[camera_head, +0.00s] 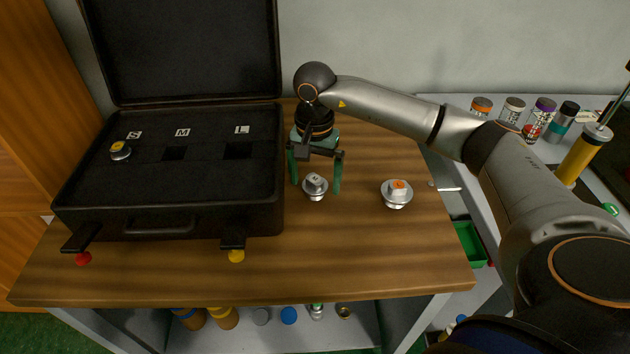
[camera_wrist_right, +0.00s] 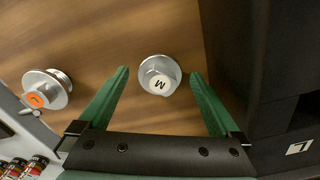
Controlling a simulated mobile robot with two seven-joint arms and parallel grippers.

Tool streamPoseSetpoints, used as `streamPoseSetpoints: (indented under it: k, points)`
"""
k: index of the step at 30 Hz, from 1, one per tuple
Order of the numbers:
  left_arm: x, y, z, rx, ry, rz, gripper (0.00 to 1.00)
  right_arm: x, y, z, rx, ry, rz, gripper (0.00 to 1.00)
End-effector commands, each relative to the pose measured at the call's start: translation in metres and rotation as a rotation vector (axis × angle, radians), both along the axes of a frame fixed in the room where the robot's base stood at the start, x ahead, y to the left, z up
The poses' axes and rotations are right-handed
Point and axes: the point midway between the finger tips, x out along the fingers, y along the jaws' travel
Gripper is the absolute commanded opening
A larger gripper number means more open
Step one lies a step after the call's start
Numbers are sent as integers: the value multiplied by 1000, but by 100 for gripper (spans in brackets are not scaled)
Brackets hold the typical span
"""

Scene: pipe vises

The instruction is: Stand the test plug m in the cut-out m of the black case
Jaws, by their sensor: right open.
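The test plug m (camera_head: 315,185), a silver piece with a white cap, stands on the wooden table right of the case. In the right wrist view its cap (camera_wrist_right: 160,80) shows the letter M. My right gripper (camera_head: 316,186) is open, with its green fingers around the plug's sides and apart from it. The wrist view also shows the open fingers (camera_wrist_right: 159,75) with the plug between and slightly beyond their tips. The black case (camera_head: 75,195) lies open at the left. Its cut-out m (camera_head: 175,153) is an empty dark square under the M label. My left gripper is not in view.
A plug with an orange-marked cap (camera_head: 397,193) stands to the right on the table. A plug with a yellow cap (camera_head: 120,151) sits in the case's S cut-out. The cut-out L (camera_head: 238,150) is empty. The table front is clear.

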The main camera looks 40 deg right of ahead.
Motion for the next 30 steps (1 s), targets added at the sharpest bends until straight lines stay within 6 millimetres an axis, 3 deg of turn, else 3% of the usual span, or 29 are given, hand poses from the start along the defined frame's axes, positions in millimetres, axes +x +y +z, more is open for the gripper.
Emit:
streamPoseSetpoints:
  k: [9,15,20,25,30]
  points:
    - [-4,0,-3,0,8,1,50,1,0,70,0,-6,0,99]
    - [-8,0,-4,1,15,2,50,1,0,99,1,-4,0,99]
    - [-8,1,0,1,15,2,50,-1,6,109,-35,-13,4,84]
    - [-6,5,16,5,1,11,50,-12,29,114,-201,-106,8,84]
    - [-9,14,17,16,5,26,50,-21,47,115,-300,-211,5,84]
